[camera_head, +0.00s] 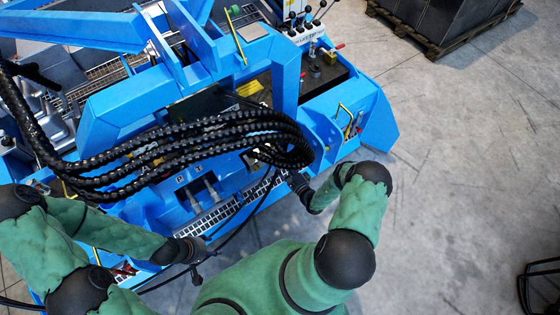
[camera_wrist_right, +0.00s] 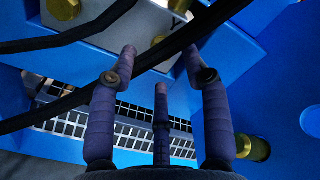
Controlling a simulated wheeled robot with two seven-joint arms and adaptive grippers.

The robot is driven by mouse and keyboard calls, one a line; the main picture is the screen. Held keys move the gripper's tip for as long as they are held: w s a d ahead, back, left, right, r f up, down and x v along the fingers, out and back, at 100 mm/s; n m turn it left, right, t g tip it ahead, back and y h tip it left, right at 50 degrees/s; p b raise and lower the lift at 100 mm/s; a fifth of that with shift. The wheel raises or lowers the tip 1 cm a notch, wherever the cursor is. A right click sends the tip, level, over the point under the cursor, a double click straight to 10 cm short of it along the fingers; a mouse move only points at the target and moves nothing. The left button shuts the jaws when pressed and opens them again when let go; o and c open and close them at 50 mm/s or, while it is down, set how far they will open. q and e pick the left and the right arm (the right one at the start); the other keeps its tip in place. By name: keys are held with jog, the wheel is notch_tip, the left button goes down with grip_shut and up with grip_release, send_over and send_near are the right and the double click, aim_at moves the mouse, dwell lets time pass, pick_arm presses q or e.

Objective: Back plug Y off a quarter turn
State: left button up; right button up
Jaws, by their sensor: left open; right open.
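In the right wrist view a brass fitting (camera_wrist_right: 254,148) sits on the blue panel at the right, and another brass fitting (camera_wrist_right: 64,8) is at the upper left on a grey block. My right gripper (camera_wrist_right: 160,62) has its fingers spread and nothing clearly between them; a black hose (camera_wrist_right: 150,54) crosses near its fingertips. In the head view my right gripper (camera_head: 284,174) is by the hose bundle and partly hidden. My left gripper (camera_head: 205,257) is open near the machine's lower edge.
A thick bundle of black hoses (camera_head: 200,137) spans the blue machine (camera_head: 150,105). Two fittings with hoses marked P and T sit below it. A slotted grey step (camera_head: 220,215) runs along the edge.

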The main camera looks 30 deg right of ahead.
jog(key=s, duration=0.8)
jog(key=shift+s+d, duration=0.2)
jog(key=shift+d, duration=0.1)
jog(key=w+a+n+g+y, duration=0.1)
jog(key=a+n+g+y, duration=0.35)
jog(key=a, duration=0.75)
jog(key=s+a+r+n+g+y, duration=0.35)
jog(key=s+a+g+y, duration=0.4)
jog(key=a+g, duration=0.3)
jog(key=s+r+n+g+h, duration=0.3)
jog(key=s+n+g+h, duration=0.35)
jog(key=s, duration=0.25)
notch_tip(320, 180, up, 8)
jog(key=w+n+t+h, duration=0.2)
jog(key=n+t+h, duration=0.1)
jog(key=n, duration=0.3)
jog(key=shift+w+a+r+t, duration=0.15)
jog(key=shift+w+a+t, duration=0.2)
jog(key=shift+w+t, duration=0.1)
